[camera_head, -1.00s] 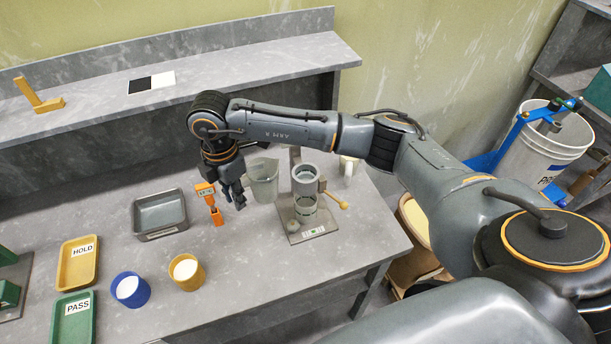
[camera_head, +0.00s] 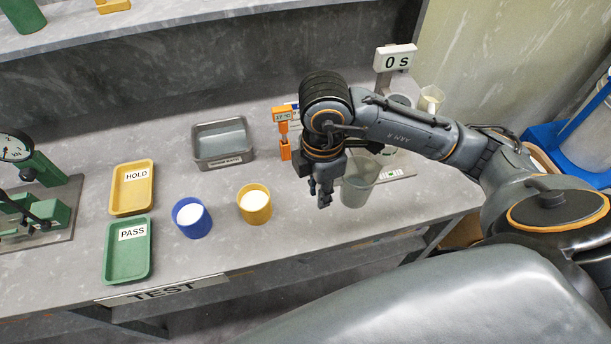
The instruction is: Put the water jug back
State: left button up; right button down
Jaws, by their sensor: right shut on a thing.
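The water jug (camera_head: 357,184) is a clear grey, see-through vessel, upright, at the right part of the bench, over its front side. My right gripper (camera_head: 323,197) points down at the jug's left side and is shut on it; the grip itself is partly hidden. I cannot tell whether the jug's bottom touches the bench. My left gripper is not in view.
An orange thermometer (camera_head: 283,130) stands left of my right gripper, beside a grey metal tray (camera_head: 222,160). A yellow cup (camera_head: 254,213) and blue cup (camera_head: 189,230) stand at front, near the HOLD (camera_head: 133,201) and PASS (camera_head: 112,262) trays. My right arm partly hides a device with a timer (camera_head: 395,58).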

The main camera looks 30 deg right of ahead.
jog(key=w+f+p, duration=0.1)
jog(key=w+f, duration=0.2)
jog(key=w, duration=0.1)
jog(key=w+d+f+p, duration=0.1)
jog(key=w+f, duration=0.2)
jog(key=w, duration=0.1)
jog(key=w+d+f+p, duration=0.1)
jog(key=w+f+p, duration=0.1)
jog(key=w+f, duration=0.1)
jog(key=shift+w, duration=0.45)
notch_tip(320, 180, down, 3)
jog(key=shift+w+r+p, duration=0.1)
jog(key=shift+p, duration=0.85)
jog(key=shift+f, duration=0.2)
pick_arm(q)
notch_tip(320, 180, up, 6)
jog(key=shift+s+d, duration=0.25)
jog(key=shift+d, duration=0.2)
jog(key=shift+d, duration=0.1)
pick_arm(e)
jog(key=shift+f, duration=0.1)
jog(key=c, duration=1.2)
grip_release()
